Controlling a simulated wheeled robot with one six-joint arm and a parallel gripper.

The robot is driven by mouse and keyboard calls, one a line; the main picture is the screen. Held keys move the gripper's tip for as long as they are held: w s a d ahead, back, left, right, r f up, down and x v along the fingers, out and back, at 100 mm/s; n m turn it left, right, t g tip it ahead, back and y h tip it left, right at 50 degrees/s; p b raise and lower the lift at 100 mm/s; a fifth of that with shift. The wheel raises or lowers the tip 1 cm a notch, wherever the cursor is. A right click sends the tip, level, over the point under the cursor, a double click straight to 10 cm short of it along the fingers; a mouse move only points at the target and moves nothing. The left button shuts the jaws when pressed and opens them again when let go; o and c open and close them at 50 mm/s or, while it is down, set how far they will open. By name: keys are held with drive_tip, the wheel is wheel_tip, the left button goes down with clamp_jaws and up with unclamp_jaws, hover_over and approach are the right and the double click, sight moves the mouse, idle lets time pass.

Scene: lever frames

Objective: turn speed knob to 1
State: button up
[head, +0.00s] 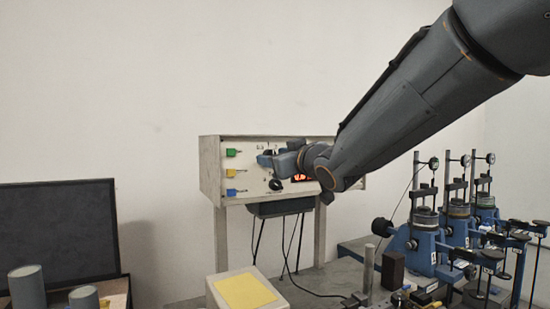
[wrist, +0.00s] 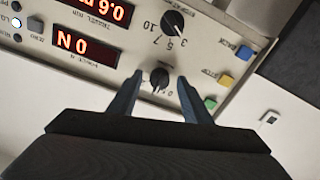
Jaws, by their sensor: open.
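A pale control panel (head: 238,188) carries two black knobs. In the wrist view, which shows the panel upside down, one small knob (wrist: 160,78) sits between the fingertips of my gripper (wrist: 160,82), with a gap on both sides. The other knob (wrist: 172,22) is beyond the fingers, beside the numbers 3, 5, 7 and 10; it is the lower knob (head: 275,185) in the head view. The lettering is too blurred to tell which is the speed knob. My gripper (head: 268,159) is open at the panel's upper part, hiding the upper knob in the head view.
Green (head: 232,153), yellow (head: 231,173) and blue (head: 232,192) buttons line the panel's left side. Lit red displays (wrist: 85,48) are beside the knobs. Blue devices (head: 415,240) stand at right; a yellow-topped box (head: 246,292) is in front.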

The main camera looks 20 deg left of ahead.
drive_tip(key=shift+s+d, duration=0.1)
drive_tip(key=b+v, duration=0.2)
drive_tip(key=v, duration=0.5)
drive_tip(key=shift+d, duration=0.25)
drive_tip(key=shift+s, duration=0.15)
drive_tip(key=w+d+f+m+h, duration=0.2)
drive_tip(key=d+f+h, duration=0.1)
drive_tip(key=d+f, duration=0.5)
drive_tip(key=w+d+f+m+g+h, duration=0.1)
drive_tip(key=d+f+m+h, duration=0.25)
drive_tip(key=d+f, duration=0.5)
drive_tip(key=w+d+f+m+h, duration=0.2)
drive_tip(key=d+f+h, duration=0.2)
drive_tip(key=d+f, duration=0.45)
drive_tip(key=s+d+f+m+g+h, duration=0.35)
drive_tip(key=s+d+f, duration=0.45)
drive_tip(key=d+f, duration=0.3)
drive_tip(key=s+d+f+m+g, duration=0.1)
drive_tip(key=s+d+f+g, duration=0.1)
drive_tip(key=s, duration=0.5)
drive_tip(key=s+d+f+m+g, duration=0.1)
drive_tip(key=s+d+f+g, duration=0.2)
drive_tip(key=s+d+f, duration=0.2)
drive_tip(key=s+f, duration=0.1)
drive_tip(key=s, duration=0.1)
drive_tip(key=shift+s+d+f+g, duration=0.25)
drive_tip(key=shift+s+f+g, duration=0.1)
drive_tip(key=shift+f, duration=0.05)
drive_tip(key=shift+w, duration=0.1)
